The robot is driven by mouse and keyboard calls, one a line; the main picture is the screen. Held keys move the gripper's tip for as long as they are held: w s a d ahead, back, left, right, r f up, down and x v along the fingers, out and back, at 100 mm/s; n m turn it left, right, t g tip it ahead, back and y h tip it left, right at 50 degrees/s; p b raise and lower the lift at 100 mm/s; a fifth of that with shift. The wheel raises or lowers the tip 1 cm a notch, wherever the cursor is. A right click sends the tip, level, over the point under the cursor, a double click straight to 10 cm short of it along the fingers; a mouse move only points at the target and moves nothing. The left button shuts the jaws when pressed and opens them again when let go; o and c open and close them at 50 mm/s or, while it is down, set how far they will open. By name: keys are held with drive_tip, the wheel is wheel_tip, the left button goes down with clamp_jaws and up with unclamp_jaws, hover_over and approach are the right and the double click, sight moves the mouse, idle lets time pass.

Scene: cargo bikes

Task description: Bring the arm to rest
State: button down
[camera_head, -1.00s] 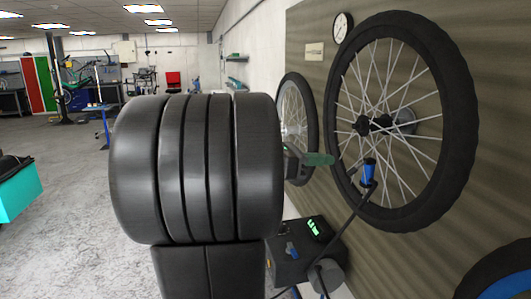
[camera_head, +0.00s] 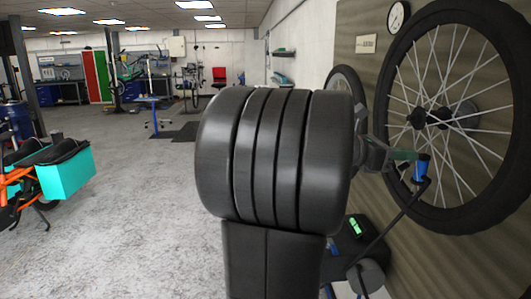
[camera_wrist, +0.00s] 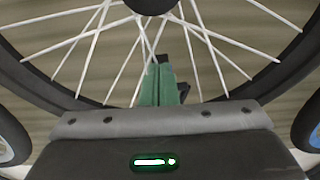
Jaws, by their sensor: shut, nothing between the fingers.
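My gripper (camera_head: 404,155) is shut and empty, with green fingers that also show in the wrist view (camera_wrist: 160,85). It points right, toward the wall panel, at the height of the lower part of the large wheel. In the wrist view, the fingers appear in front of the wheel's spokes, below the hub; contact cannot be told. My arm's thick black links (camera_head: 275,150) fill the middle of the head view and hide part of what is behind.
A large spoked wheel (camera_head: 388,100) hangs on the wooden panel (camera_head: 368,22) at right. A blue-topped piece (camera_head: 421,168) on a dark rod appears right beside my fingertips. An orange cargo bike with a turquoise box (camera_head: 66,175) stands left. Grey floor (camera_head: 130,215) between is open.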

drive_tip(key=a+r+p, duration=0.1)
drive_tip(key=a+p, duration=0.2)
drive_tip(key=a, duration=0.6)
drive_tip(key=d+b, duration=0.1)
drive_tip(key=d, duration=0.1)
drive_tip(key=d+b, duration=0.1)
drive_tip(key=d, duration=0.2)
drive_tip(key=d+f+b, duration=0.1)
drive_tip(key=d, duration=0.2)
drive_tip(key=shift+s+f, duration=0.1)
drive_tip(key=shift+d+r, duration=0.25)
drive_tip(key=shift+d, duration=0.4)
drive_tip(key=r+p, duration=0.1)
drive_tip(key=r, duration=0.1)
drive_tip(key=r+p, duration=0.2)
drive_tip(key=shift+a+r, duration=0.2)
drive_tip(key=shift+r, duration=0.15)
drive_tip(key=a+f+y+p, duration=0.1)
drive_tip(key=a, duration=0.8)
drive_tip(key=shift+a+f+t, duration=0.2)
drive_tip(key=shift+a+t, duration=0.1)
drive_tip(key=shift+f, duration=0.15)
